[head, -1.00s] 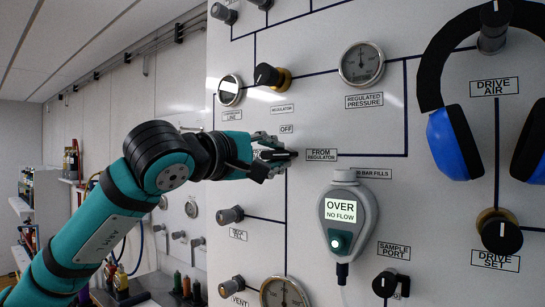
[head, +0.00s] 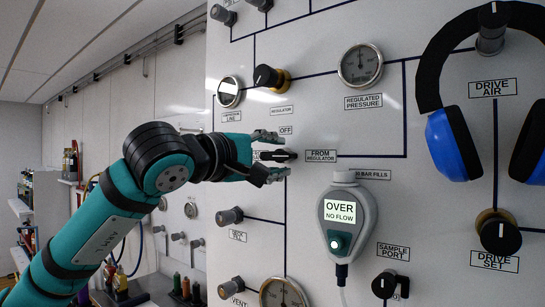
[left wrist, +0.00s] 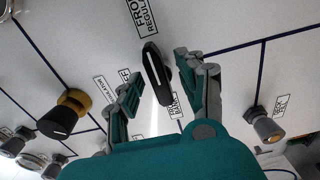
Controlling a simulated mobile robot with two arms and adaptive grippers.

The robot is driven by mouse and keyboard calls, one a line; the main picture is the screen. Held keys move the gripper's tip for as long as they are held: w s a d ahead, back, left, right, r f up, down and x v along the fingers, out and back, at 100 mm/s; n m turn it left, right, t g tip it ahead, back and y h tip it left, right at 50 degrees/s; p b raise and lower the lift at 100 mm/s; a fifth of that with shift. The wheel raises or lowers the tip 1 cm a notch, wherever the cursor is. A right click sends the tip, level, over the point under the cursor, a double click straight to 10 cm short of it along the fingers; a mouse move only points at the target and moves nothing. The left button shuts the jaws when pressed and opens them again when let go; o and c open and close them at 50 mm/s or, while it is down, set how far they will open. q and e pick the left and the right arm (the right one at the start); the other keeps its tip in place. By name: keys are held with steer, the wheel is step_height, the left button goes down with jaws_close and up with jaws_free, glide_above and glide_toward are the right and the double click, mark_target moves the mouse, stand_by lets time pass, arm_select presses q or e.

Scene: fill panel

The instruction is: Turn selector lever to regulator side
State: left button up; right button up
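The black selector lever (head: 282,156) sits on the white panel and lies level, its tip pointing right at the FROM REGULATOR label (head: 321,155). In the left wrist view the lever (left wrist: 154,66) likewise points at that label (left wrist: 143,18). My left gripper (head: 276,157) is open, one finger above the lever and one below. In the left wrist view the open fingers (left wrist: 160,76) stand on either side of it, with gaps visible. The OFF label (head: 286,130) is above the lever. My right gripper is not in view.
A handheld meter (head: 347,220) reading OVER NO FLOW hangs below and right of the lever. The regulator knob (head: 267,76) and a regulated pressure gauge (head: 361,64) are above. Blue ear defenders (head: 455,140) hang at the right. A neck fill knob (head: 230,216) is below left.

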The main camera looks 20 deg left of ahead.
arm_select(q)
steer(key=v, duration=1.2)
